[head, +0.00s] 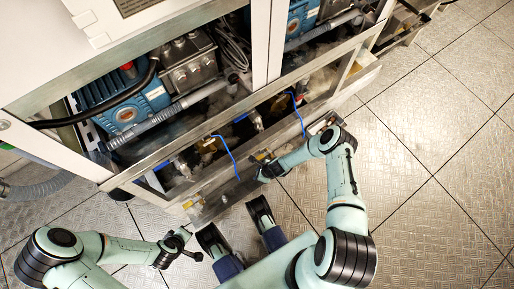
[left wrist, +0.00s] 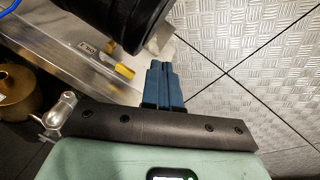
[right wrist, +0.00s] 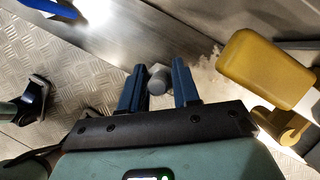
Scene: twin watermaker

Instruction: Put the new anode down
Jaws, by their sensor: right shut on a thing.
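The new anode appears in the right wrist view as a short grey cylinder (right wrist: 158,80) between the two blue fingers of my right gripper (right wrist: 157,88). The gripper is shut on it. In the head view, my right gripper (head: 266,173) is low at the front edge of the machine frame, and the anode is too small to make out there. My left gripper (left wrist: 164,86) has its blue fingers together and holds nothing visible. In the head view, my left gripper (head: 188,243) is over the floor at lower left, apart from the frame.
The machine frame has a metal front rail (head: 185,140). Blue motors (head: 125,105), hoses and valves fill its bays. Blue tubes (head: 229,155) hang over the rail. A yellow block (right wrist: 265,65) stands close right of my right gripper. The tiled floor (head: 430,150) at right is clear.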

